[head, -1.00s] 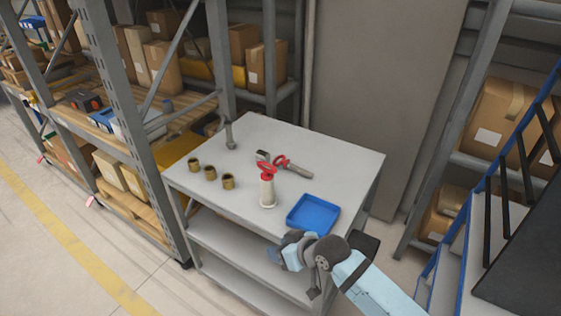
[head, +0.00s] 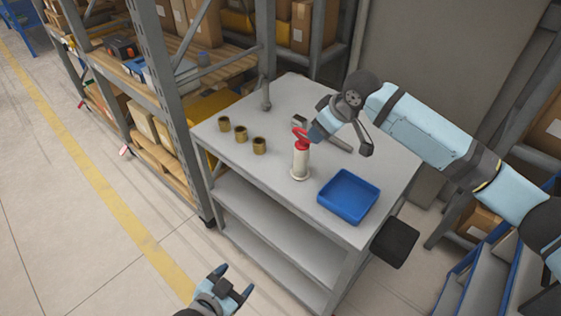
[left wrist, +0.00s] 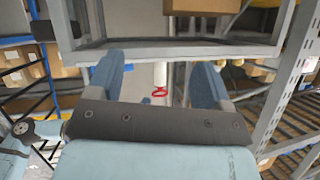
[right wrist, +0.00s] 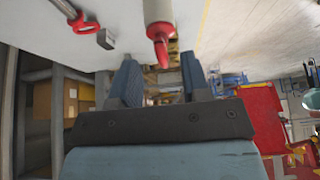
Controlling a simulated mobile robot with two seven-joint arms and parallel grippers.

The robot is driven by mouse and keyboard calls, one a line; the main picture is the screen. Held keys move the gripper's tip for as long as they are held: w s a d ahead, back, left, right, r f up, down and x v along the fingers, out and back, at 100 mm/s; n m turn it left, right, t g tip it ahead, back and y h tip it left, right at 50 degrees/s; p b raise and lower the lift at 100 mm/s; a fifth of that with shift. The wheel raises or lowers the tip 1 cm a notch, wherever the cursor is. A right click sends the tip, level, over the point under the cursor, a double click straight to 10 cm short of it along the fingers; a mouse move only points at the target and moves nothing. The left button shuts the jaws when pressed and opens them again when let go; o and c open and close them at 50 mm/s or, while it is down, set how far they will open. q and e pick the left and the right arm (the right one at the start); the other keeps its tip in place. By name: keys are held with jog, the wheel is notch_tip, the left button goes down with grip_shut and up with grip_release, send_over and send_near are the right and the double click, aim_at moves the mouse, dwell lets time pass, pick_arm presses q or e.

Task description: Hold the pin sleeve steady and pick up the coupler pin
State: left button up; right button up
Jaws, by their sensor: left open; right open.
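The pin sleeve (head: 300,165) is a white upright cylinder on the grey cart top. My right gripper (head: 314,134) is open and empty, close beside the red head. In the right wrist view the red head (right wrist: 161,45) lies just beyond the open jaws. My left gripper (head: 230,281) is open and empty, low in front of the cart and well away from the sleeve.
Several brass bushings (head: 241,134) stand left of the sleeve. A blue tray (head: 348,196) lies at its right. A grey upright rod (head: 266,93) stands at the back edge. A tool (head: 340,144) lies behind the sleeve, partly covered by my right arm. Shelving borders the cart's left.

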pick_arm(q)
jog(key=w+d+r+m+h, duration=0.3)
jog(key=w+d+r+m, duration=0.45)
jog(key=d+m, duration=0.25)
jog(key=m, duration=2.6)
send_near(297, 163)
jog(key=shift+g, duration=0.3)
jog(key=x, duration=1.2)
jog(key=shift+w, duration=0.3)
